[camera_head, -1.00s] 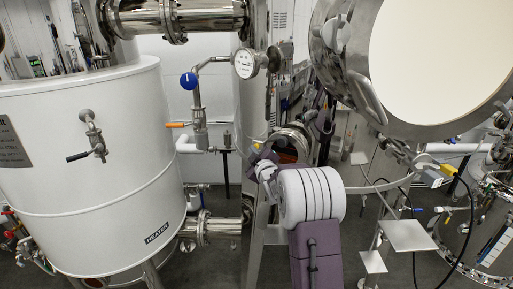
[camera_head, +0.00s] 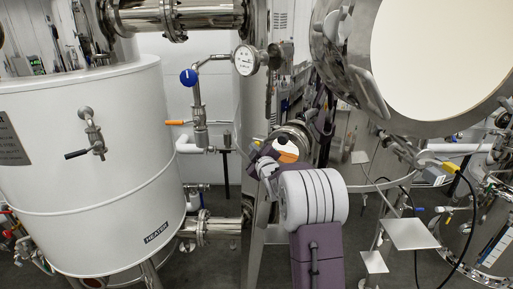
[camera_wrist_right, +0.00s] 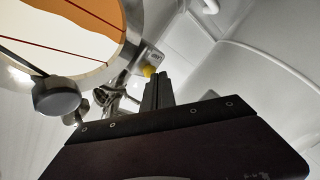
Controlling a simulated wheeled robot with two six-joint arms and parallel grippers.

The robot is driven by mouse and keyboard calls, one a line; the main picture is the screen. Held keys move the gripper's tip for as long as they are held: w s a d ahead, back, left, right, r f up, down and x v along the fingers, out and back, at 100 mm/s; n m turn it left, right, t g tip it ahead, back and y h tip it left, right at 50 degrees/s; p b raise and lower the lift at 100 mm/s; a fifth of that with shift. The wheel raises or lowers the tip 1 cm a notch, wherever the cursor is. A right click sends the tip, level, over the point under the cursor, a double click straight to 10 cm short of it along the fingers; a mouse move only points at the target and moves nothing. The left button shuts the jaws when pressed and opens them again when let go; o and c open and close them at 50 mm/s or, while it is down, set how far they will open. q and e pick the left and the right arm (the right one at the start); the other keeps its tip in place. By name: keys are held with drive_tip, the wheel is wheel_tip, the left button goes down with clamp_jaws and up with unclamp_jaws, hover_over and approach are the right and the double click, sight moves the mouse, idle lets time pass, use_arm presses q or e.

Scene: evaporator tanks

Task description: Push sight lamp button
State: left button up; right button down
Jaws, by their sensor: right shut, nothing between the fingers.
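A small yellow button (camera_wrist_right: 148,71) sits on a pale metal box beside the round sight glass (camera_wrist_right: 70,28). The sight glass is bright, white above and orange below in the head view (camera_head: 286,150). My right gripper (camera_wrist_right: 157,80) is shut and empty, its fingertips right beside the yellow button in the wrist view. I cannot tell whether they touch it. In the head view the right gripper (camera_head: 252,158) is small, in front of the sight glass area, and partly hidden by my wrist. My left gripper is not in view.
A white heater tank (camera_head: 95,170) stands at the left. A pressure gauge (camera_head: 246,60) and blue-handled valve (camera_head: 188,77) are above the gripper. A large open round hatch (camera_head: 365,85) hangs at upper right. A dark round knob (camera_wrist_right: 56,95) is close to the gripper.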

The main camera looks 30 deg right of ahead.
drive_tip(key=s+a+b, duration=0.3)
drive_tip(key=a+b, duration=0.1)
drive_tip(key=a, duration=0.1)
drive_tip(key=shift+a+b, duration=0.15)
drive_tip(key=shift+b, duration=0.25)
